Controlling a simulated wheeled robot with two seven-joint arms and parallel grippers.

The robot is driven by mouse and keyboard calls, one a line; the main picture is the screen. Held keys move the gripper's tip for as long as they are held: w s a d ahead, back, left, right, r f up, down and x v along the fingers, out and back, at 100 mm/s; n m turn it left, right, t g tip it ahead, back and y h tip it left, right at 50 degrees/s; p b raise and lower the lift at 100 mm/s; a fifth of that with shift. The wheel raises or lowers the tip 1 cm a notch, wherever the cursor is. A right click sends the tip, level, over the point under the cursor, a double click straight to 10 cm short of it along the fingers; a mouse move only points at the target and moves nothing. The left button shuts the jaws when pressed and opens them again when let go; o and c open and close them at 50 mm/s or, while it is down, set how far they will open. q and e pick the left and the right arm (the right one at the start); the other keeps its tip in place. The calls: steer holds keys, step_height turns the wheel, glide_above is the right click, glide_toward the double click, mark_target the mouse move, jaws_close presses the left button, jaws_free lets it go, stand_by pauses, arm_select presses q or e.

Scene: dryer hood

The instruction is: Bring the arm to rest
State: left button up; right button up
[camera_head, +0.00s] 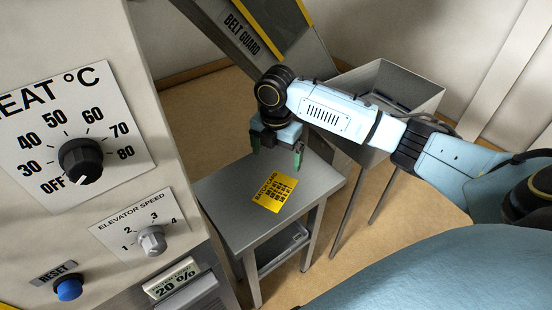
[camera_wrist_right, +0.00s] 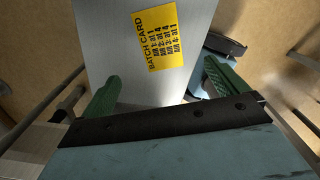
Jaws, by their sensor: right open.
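My right arm (camera_head: 335,112) reaches in from the right in the head view. Its gripper (camera_head: 277,150) hangs above the small grey table (camera_head: 234,196), with its green fingers apart and nothing between them. In the right wrist view the open fingers (camera_wrist_right: 158,88) stand wide, with the tabletop beyond them. A yellow batch card (camera_head: 274,192) lies flat on the table, below the gripper and apart from it; it also shows in the right wrist view (camera_wrist_right: 160,40). My left gripper is not in view.
The control panel at left has a heat knob (camera_head: 81,160) at OFF, an elevator speed knob (camera_head: 152,240) and a blue reset button (camera_head: 69,288). A belt guard (camera_head: 250,38) slopes behind the gripper. A grey metal bin (camera_head: 412,88) on legs stands behind my right arm.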

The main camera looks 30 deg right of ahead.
stand_by(0.4)
steer(key=s+a+f+m+t+y, duration=0.2)
steer(key=s+a+f+m, duration=0.55)
steer(key=s+a, duration=0.4)
steer(key=s+d+m+t+h, duration=0.2)
steer(key=s+d+m, duration=0.2)
steer(key=s+m, duration=1)
step_height(320, 180, down, 24)
steer(key=s+g, duration=0.2)
steer(key=s+d+f+g, duration=0.1)
steer(key=s+d+f, duration=0.2)
steer(key=s+f, duration=1.1)
steer(key=shift+s+f, duration=0.35)
steer(key=shift+s, duration=0.45)
